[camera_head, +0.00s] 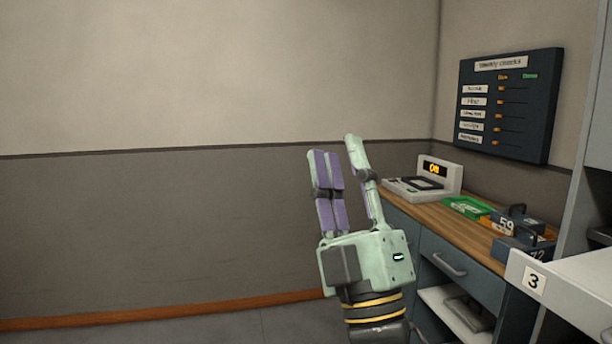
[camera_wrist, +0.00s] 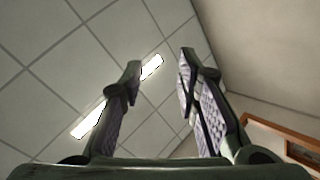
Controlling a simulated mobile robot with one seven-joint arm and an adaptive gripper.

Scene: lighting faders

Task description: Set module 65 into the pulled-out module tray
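My gripper (camera_head: 334,146) points upward in the head view, left of the counter, with its fingers apart and nothing between them. In the wrist view my gripper (camera_wrist: 161,62) is open against the ceiling. A dark blue module marked 59 (camera_head: 506,225) sits on the counter. Nearer, another dark blue module (camera_head: 522,254) is partly cut off by a white panel; its number looks like 72. I see no module marked 65. A white surface with a front plate marked 3 (camera_head: 534,281) juts in at the lower right; I cannot tell whether it is the module tray.
A wooden-topped counter (camera_head: 423,202) with blue drawers stands at the right. The left side is open floor and bare wall.

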